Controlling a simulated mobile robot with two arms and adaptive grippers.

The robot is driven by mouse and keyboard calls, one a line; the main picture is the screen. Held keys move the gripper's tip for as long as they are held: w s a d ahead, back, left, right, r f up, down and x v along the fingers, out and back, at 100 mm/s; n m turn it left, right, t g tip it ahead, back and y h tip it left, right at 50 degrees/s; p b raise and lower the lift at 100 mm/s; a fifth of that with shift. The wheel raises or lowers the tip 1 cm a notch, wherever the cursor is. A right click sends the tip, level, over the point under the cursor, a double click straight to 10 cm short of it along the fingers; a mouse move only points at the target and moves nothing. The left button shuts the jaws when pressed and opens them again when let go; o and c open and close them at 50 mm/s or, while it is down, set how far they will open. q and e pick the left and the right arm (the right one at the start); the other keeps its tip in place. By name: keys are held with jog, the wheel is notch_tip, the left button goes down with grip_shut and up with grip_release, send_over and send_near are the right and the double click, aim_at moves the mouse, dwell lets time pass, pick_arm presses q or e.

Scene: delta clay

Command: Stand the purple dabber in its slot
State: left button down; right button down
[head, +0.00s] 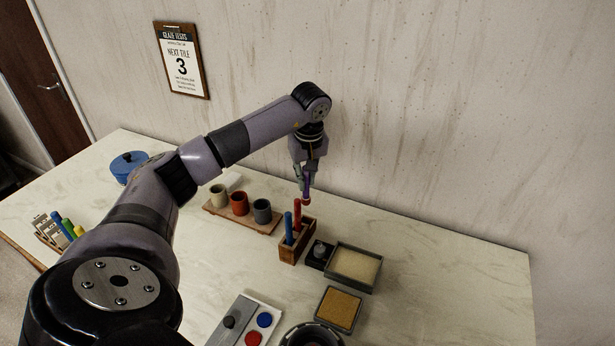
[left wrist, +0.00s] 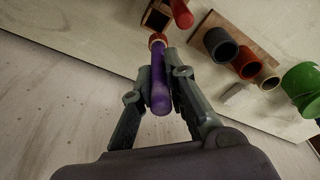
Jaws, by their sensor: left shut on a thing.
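The purple dabber (head: 308,184) is held by my left gripper (head: 308,172) above the wooden rack (head: 289,254). In the left wrist view the purple dabber (left wrist: 160,88) sits between the two fingers of the left gripper (left wrist: 162,82), with its copper-coloured end pointing to the rack (left wrist: 151,27). A dark opening shows in the rack beside a red dabber (left wrist: 182,14). In the head view a blue dabber (head: 288,228) and the red dabber (head: 297,214) stand in the rack. The purple dabber is apart from the opening. My right gripper is not in view.
A wooden board with three cups (head: 239,204) stands left of the rack. A dark block (head: 319,256) and a sand-filled tray (head: 355,266) stand to its right. A brown pad (head: 338,308) lies in front. The table's right side is clear.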

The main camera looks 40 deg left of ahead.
aim_at(306, 197)
pick_arm(q)
jog(key=shift+f+b, duration=0.5)
jog(key=shift+f, duration=0.35)
notch_tip(306, 197, down, 2)
jog(key=shift+f+b, duration=0.15)
jog(key=shift+b, duration=0.6)
jog(key=shift+f+b, duration=0.7)
jog(key=shift+f, duration=0.45)
jog(key=shift+f+b, duration=0.45)
jog(key=shift+f, duration=0.25)
jog(key=shift+f+b, duration=1.15)
jog(key=shift+f, duration=0.55)
jog(key=c, duration=1.5)
grip_release()
